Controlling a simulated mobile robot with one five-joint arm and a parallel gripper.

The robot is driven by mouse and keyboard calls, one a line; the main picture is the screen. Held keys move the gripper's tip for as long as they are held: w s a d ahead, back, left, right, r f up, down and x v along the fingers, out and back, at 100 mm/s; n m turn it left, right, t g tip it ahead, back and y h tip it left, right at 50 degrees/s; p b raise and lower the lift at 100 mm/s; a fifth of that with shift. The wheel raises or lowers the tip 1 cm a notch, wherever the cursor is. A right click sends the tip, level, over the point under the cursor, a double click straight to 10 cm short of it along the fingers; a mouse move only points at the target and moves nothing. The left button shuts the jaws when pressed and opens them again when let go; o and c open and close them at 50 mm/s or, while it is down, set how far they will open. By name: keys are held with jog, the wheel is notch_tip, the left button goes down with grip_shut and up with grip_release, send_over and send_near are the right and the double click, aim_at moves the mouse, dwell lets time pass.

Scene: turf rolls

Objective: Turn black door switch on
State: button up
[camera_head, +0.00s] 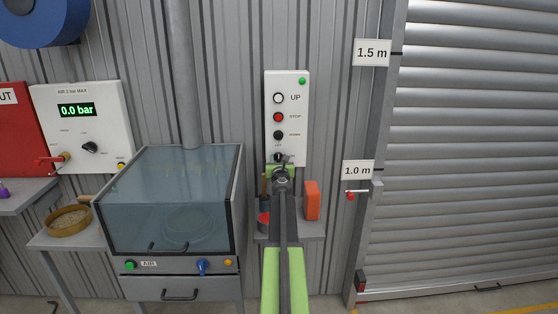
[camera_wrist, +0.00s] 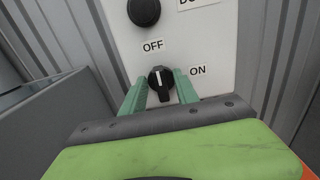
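The black door switch (camera_wrist: 160,82) is a rotary knob on the white control panel (camera_head: 287,118). In the wrist view OFF is printed above it and ON to its right. Its white mark points up, toward OFF rather than ON. My gripper (camera_wrist: 160,88) has its two green fingers apart, one on each side of the knob, with the tips close to it. I see no clear contact of the fingers with the knob. In the head view my gripper (camera_head: 280,166) hides most of the switch at the panel's bottom.
Above the switch are the UP, STOP and DOWN buttons (camera_head: 278,117). A glass-fronted cabinet (camera_head: 175,200) stands left; a roller door (camera_head: 480,150) is right.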

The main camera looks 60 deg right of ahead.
grip_shut()
